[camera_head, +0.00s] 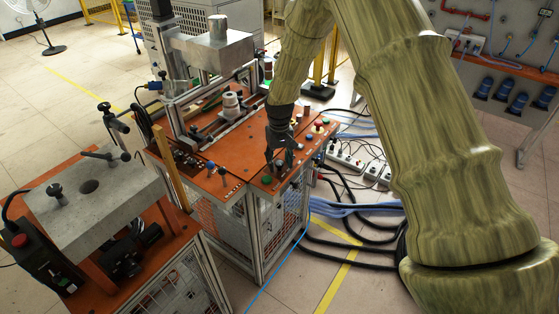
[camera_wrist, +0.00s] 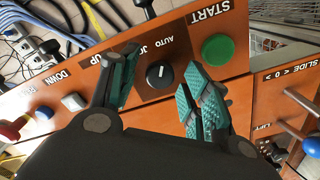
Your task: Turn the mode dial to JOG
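The mode dial (camera_wrist: 160,74) is a round black knob with a small white mark, on the orange panel (camera_wrist: 232,58). The AUTO and JOG labels are beside it, with JOG partly covered by a finger. I cannot tell for sure which label the mark points to. My gripper (camera_wrist: 160,90) is open, its teal-padded fingers on either side of the dial with visible gaps. In the head view my gripper (camera_head: 279,152) is low over the control panel, and the dial cannot be made out there.
The green START button (camera_wrist: 217,49) is close to the right finger. A black lever knob shows above the dial. A silver lever (camera_wrist: 302,101) is at the right. Cables (camera_head: 350,205) lie on the floor beside the bench.

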